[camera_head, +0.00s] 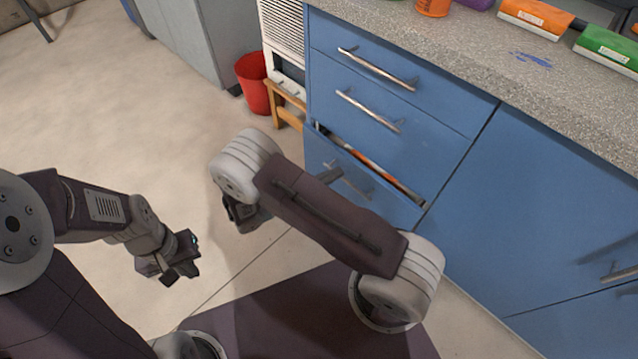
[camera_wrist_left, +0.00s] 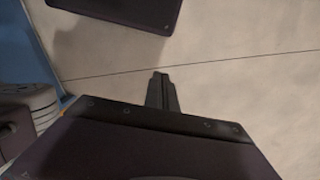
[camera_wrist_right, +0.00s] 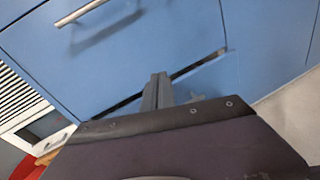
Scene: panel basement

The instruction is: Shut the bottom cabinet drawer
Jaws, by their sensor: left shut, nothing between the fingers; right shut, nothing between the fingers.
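The bottom drawer (camera_head: 330,170) of the blue cabinet stands partly open in the head view. Its front sticks out, leaving a gap along the top, and my right forearm crosses in front of part of its bar handle (camera_head: 348,180). My right gripper (camera_head: 240,222) is left of the drawer front, partly hidden by its own wrist. In the right wrist view its closed fingers (camera_wrist_right: 158,82) point toward the drawers, over the dark gap; contact cannot be told. My left gripper (camera_head: 187,274) is shut and empty above the floor, farther left; its fingers (camera_wrist_left: 161,78) show over bare floor.
Two closed drawers (camera_head: 385,90) with bar handles are above, under a speckled counter (camera_head: 480,60). A blue door (camera_head: 540,190) is to the right. A red bin (camera_head: 254,84) and a wooden stool (camera_head: 287,103) stand left of the cabinet. The left floor (camera_head: 130,130) is clear.

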